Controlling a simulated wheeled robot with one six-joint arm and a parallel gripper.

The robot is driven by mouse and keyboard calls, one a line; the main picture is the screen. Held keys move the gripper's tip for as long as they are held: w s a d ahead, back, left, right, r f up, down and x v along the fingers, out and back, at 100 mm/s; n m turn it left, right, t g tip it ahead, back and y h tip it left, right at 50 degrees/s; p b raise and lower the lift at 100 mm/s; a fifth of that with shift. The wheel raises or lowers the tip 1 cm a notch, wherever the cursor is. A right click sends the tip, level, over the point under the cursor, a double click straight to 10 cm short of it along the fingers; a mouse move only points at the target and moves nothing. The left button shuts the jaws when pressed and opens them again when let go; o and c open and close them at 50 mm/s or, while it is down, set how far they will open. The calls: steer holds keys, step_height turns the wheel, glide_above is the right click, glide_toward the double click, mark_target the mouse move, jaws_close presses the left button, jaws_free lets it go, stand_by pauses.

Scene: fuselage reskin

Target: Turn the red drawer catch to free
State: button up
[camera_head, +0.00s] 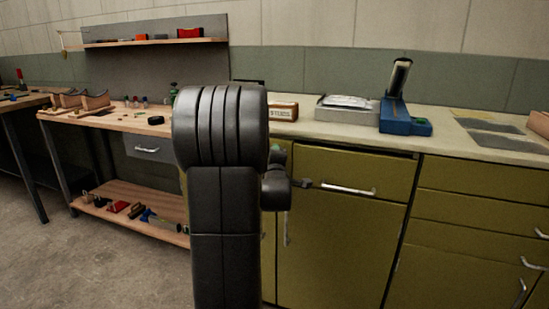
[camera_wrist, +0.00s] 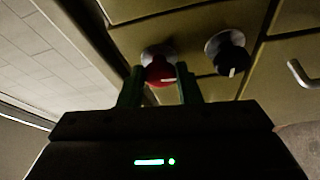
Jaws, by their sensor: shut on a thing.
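The red drawer catch (camera_wrist: 159,71) is a round red knob on a pale round base in the wrist view. In the head view my dark arm stands in front of the cabinets, and the red catch is hidden there.
A black knob (camera_wrist: 229,54) with a white mark sits right of the red one. A bar handle (camera_wrist: 302,74) is farther right. The olive drawer (camera_head: 325,169) with a metal handle sits below the worktop, which carries a grey tray (camera_head: 345,114) and a blue device (camera_head: 402,118).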

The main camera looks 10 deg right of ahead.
steer(key=shift+n+g, duration=0.4)
steer(key=shift+n, duration=0.5)
steer(key=o, duration=1)
steer(key=shift+y, duration=0.3)
steer(key=shift+c, duration=0.2)
steer(key=s+a+p, duration=0.1)
steer(key=s+a, duration=0.2)
steer(key=s, duration=1)
steer(key=shift+s+p, duration=0.3)
steer(key=shift+p, duration=0.1)
steer(key=shift+w+d, duration=0.1)
steer(key=shift+w, duration=0.05)
